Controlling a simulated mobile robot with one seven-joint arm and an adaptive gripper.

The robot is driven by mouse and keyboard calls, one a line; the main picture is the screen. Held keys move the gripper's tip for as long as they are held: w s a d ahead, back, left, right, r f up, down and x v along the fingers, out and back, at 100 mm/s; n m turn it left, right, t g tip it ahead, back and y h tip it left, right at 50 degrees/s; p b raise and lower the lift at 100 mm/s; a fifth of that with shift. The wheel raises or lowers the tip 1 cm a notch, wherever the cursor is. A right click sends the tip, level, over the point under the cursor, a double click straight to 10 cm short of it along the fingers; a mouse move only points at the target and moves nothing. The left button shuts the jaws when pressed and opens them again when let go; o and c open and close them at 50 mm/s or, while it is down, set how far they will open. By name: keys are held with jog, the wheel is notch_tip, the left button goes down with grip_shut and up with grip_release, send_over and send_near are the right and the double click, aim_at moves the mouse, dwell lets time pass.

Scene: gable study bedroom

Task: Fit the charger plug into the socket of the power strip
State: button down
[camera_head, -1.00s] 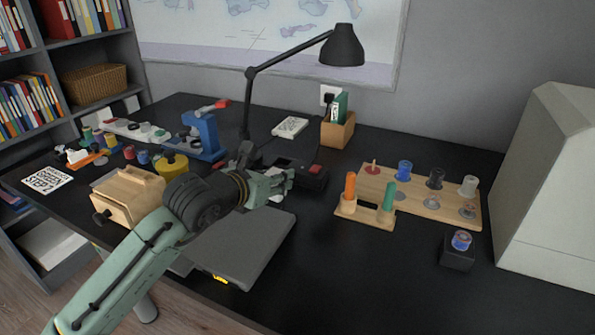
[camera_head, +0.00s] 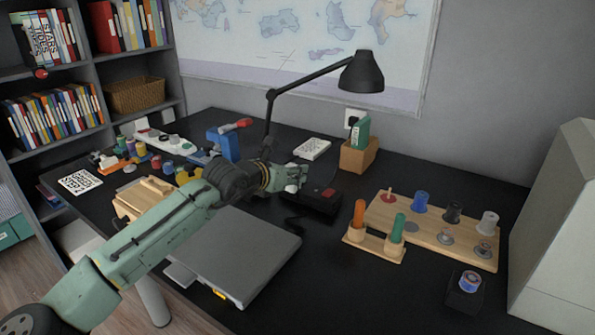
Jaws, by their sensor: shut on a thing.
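The power strip (camera_head: 324,199) is a black block with a red switch, lying on the dark desk behind the grey laptop. My gripper (camera_head: 293,181) is at the left end of the strip, close above it or against it. It is shut on a small pale piece, the charger plug (camera_head: 291,188), mostly hidden by the fingers. The socket opening is hidden behind the gripper, so I cannot tell whether the plug touches it.
A black lamp (camera_head: 362,73) stands behind my gripper. A closed grey laptop (camera_head: 240,252) lies in front. A wooden box (camera_head: 358,157) with a green book stands behind the strip. A wooden peg board (camera_head: 430,232) and a peg stand (camera_head: 374,246) are to the right.

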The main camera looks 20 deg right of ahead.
jog(key=w+d, duration=0.2)
jog(key=w, duration=0.1)
jog(key=w+d+p, duration=0.1)
jog(key=w, duration=0.1)
jog(key=shift+d+f, duration=0.1)
jog(key=shift+f, duration=0.1)
jog(key=shift+f+p, duration=0.3)
jog(key=shift+f, duration=1.65)
jog(key=c, duration=1.2)
grip_release()
jog(key=shift+r, duration=0.2)
jog(key=shift+v, duration=6)
